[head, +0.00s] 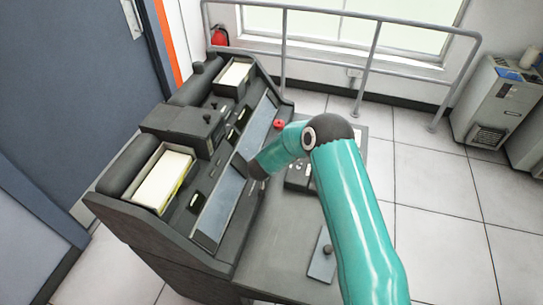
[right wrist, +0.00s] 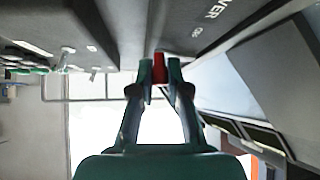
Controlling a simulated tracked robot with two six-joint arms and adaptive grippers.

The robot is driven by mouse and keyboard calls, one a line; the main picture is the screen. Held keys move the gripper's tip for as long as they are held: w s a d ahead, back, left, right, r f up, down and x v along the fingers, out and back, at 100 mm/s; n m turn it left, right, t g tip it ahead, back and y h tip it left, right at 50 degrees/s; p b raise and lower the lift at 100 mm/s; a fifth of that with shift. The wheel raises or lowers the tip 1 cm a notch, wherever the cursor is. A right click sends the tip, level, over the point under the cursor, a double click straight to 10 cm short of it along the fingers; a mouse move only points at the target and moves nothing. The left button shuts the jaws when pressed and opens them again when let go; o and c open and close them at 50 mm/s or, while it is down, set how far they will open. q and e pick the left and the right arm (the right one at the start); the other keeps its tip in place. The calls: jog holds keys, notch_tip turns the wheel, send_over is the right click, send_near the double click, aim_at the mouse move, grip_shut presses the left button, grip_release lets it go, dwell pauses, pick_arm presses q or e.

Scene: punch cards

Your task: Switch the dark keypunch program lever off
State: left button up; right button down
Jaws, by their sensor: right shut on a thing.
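The dark keypunch (head: 140,235) stands left of centre in the head view. Its program lever has a red tip (head: 278,124) at the right edge of the sloped panel, just beyond my right wrist. In the right wrist view the red tip (right wrist: 160,67) sits between the fingertips of my right gripper (right wrist: 160,78), which is shut on it. A white label, partly cut off and ending in "VER", runs along the dark surface beside it. In the head view my right arm hides the right gripper's fingers. My left gripper is out of view.
A grey cabinet (head: 498,95) is at right. The tiled floor (head: 440,220) between is clear.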

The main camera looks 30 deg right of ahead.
jog(key=shift+a, duration=0.1)
dwell(0.3)
jog(key=c, duration=1.1)
grip_release()
jog(key=shift+w, duration=0.1)
jog(key=shift+c, duration=0.2)
jog(key=v, duration=1.2)
